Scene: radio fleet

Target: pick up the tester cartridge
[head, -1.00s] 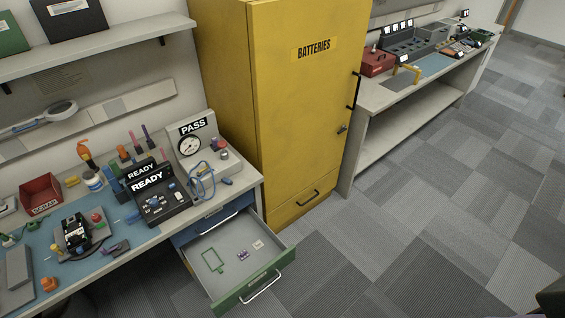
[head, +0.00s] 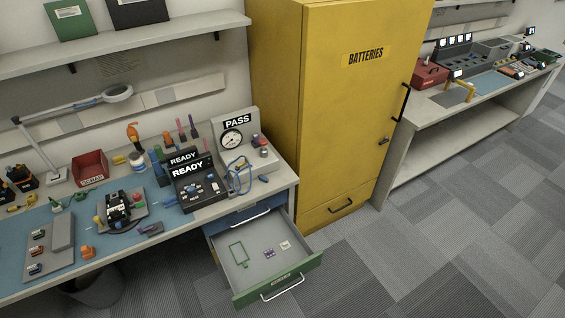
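An open drawer (head: 307,268) with a green front juts out below the right end of the left bench. On its grey floor lie a small purple piece (head: 269,253), a small pale tag (head: 285,245) and a green rectangular outline (head: 238,254). The purple piece may be the tester cartridge, but it is too small to tell. Two black units marked READY (head: 188,170) stand on the bench above, beside a grey tester (head: 235,140) with a dial and a PASS sign. Neither of my grippers is in view.
A yellow BATTERIES cabinet (head: 345,120) stands shut, just right of the drawer. The left bench (head: 170,222) holds a red SCRAP bin (head: 90,168), a magnifier lamp (head: 117,93) and several tools. A second bench (head: 440,145) stands at right. The carpet floor (head: 440,255) in front is clear.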

